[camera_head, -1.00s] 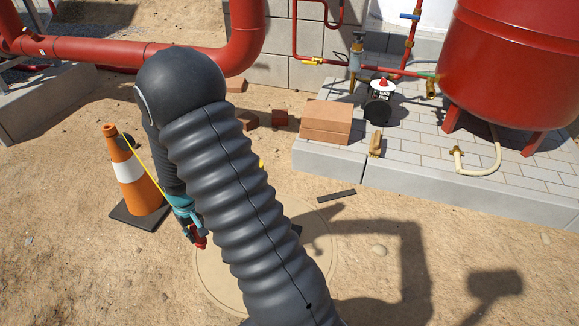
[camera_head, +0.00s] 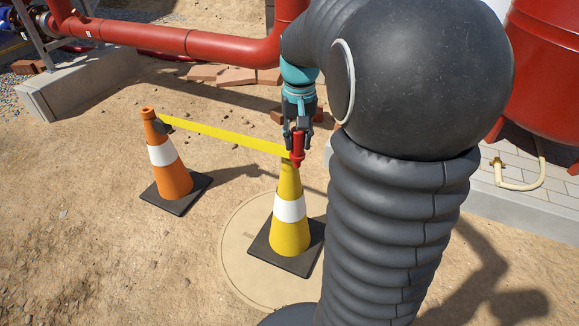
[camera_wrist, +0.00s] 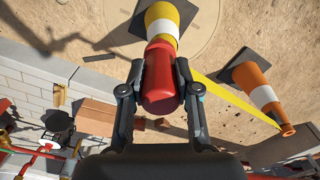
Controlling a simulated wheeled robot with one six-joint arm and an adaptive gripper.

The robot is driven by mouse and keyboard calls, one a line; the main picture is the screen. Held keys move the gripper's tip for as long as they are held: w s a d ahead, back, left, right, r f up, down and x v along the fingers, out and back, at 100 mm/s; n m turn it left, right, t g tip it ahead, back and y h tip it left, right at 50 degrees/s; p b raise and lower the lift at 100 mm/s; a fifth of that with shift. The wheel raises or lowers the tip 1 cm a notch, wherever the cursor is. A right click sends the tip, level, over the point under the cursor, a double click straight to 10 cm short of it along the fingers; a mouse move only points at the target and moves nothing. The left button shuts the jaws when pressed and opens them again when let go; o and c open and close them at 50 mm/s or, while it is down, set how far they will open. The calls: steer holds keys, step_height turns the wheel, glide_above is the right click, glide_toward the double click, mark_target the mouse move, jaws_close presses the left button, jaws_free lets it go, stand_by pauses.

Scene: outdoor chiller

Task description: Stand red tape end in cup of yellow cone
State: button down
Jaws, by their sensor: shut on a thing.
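The yellow cone (camera_head: 290,215) with a white band stands on a black base on a round cover. My gripper (camera_head: 297,135) is above its top, shut on the red tape end (camera_head: 297,150), which hangs upright. The yellow tape (camera_head: 225,137) runs taut from the red end to a dark holder near the top of the orange cone (camera_head: 170,170). In the wrist view the red tape end (camera_wrist: 161,82) sits between my fingers, in line with the yellow cone (camera_wrist: 166,20). The cone's cup is hidden, so I cannot tell whether the red end is inside it.
A red tank (camera_head: 550,75) stands on a paved plinth at the right. A red pipe (camera_head: 180,40) crosses the back left. Bricks (camera_head: 220,73) lie beneath the pipe. Bare sandy ground lies around both cones.

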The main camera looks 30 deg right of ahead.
steer(key=shift+s+d+r, duration=0.15)
steer(key=shift+s+r, duration=0.15)
steer(key=shift+r, duration=0.15)
steer(key=shift+w+d+f+b, duration=0.15)
steer(key=shift+w+d+f, duration=0.35)
steer(key=shift+w+f, duration=1.35)
steer(key=shift+w+d+f+b, duration=0.2)
steer(key=shift+w+d+f, duration=0.3)
steer(key=shift+w+f, duration=1.25)
steer(key=shift+w+d+f+b, duration=0.15)
steer(key=shift+w+d+f, duration=0.35)
steer(key=shift+w+f, duration=1.35)
steer(key=c, duration=0.8)
jaws_free()
steer(key=shift+c, duration=0.2)
